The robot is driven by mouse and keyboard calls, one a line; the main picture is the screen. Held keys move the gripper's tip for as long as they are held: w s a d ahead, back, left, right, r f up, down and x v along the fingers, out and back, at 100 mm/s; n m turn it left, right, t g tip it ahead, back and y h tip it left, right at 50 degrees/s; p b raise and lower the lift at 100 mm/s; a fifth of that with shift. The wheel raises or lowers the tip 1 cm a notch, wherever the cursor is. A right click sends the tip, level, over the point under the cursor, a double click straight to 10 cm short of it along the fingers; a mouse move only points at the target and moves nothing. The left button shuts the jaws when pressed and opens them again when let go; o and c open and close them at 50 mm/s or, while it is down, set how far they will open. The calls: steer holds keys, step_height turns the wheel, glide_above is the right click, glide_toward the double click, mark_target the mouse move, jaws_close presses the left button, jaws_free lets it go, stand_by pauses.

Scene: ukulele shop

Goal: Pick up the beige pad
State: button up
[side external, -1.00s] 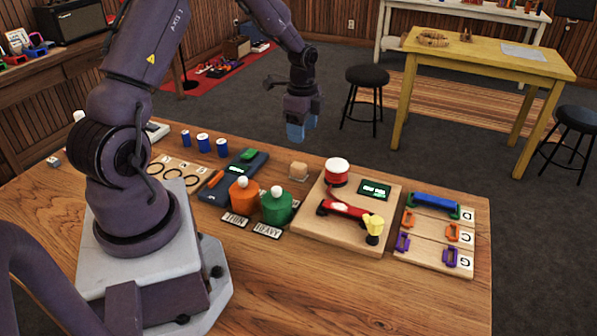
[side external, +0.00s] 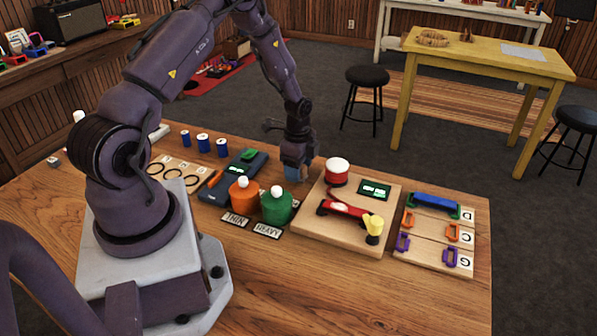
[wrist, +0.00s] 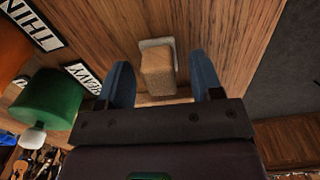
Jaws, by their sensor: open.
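The beige pad (wrist: 157,70) is a small tan block on the wooden table, with a light grey edge or base at its far end in the wrist view. My gripper (wrist: 164,82) is open, with its two blue fingers on either side of the pad and a gap showing on each side. In the side external view my gripper (side external: 294,170) is low over the table behind the green pot, and it hides the pad there.
The green pot (side external: 276,208) and orange pot (side external: 243,197) stand close in front of my gripper. A dark blue device (side external: 215,191) lies to the left.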

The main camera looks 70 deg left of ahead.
steer(key=c, duration=1)
steer(key=shift+r, duration=0.1)
steer(key=shift+w+r, duration=0.1)
steer(key=shift+r, duration=0.45)
steer(key=s+d+r, duration=0.7)
steer(key=s+r, duration=0.4)
steer(key=s, duration=0.1)
steer(key=shift+d+r, duration=0.3)
steer(key=shift+r, duration=0.05)
